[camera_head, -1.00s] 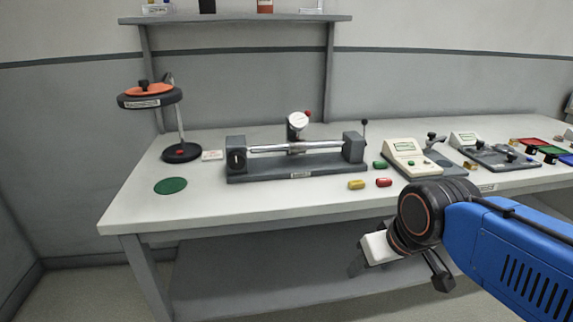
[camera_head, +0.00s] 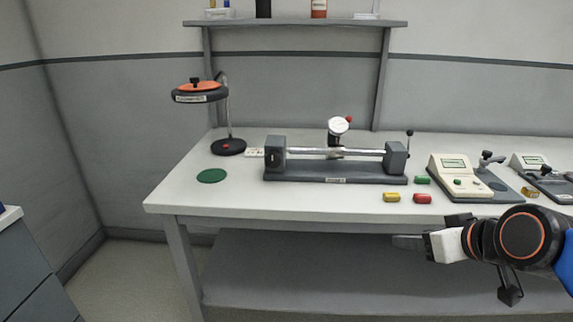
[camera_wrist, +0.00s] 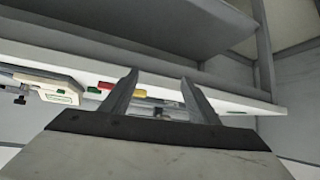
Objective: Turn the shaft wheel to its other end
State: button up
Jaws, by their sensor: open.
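A grey bench fixture (camera_head: 335,178) stands on the table and carries a horizontal metal shaft (camera_head: 305,151) between two dark end blocks. The left block (camera_head: 274,154) has a round dark part on its front; I cannot tell for sure whether this is the shaft wheel. A dial gauge (camera_head: 339,126) with a red knob stands over the shaft, and a thin lever (camera_head: 408,142) rises at the right block. My gripper (camera_head: 410,242) is in front of the table, below and to the right of the fixture, touching nothing. In the wrist view its two fingers (camera_wrist: 160,78) are apart and empty.
Yellow (camera_head: 391,197), red (camera_head: 422,198) and green (camera_head: 422,180) cylinders lie by the fixture's right end. A lamp-like stand (camera_head: 229,146) and a green disc (camera_head: 211,175) are on the left. A beige instrument (camera_head: 458,178) stands right. The front-left tabletop is clear.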

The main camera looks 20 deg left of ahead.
jog(key=w+a+r+n+t+y, duration=0.1)
jog(key=w+a+r, duration=0.15)
jog(key=a, duration=0.35)
jog(key=w+a+r+n+t+y, duration=0.1)
jog(key=w+a+r, duration=0.15)
jog(key=a, duration=0.25)
jog(key=n+t+h, duration=0.3)
jog(key=n+t, duration=0.1)
jog(key=t, duration=0.3)
send_near(273, 162)
jog(key=x, duration=0.9)
jog(key=shift+w, duration=0.15)
jog(key=c, duration=1)
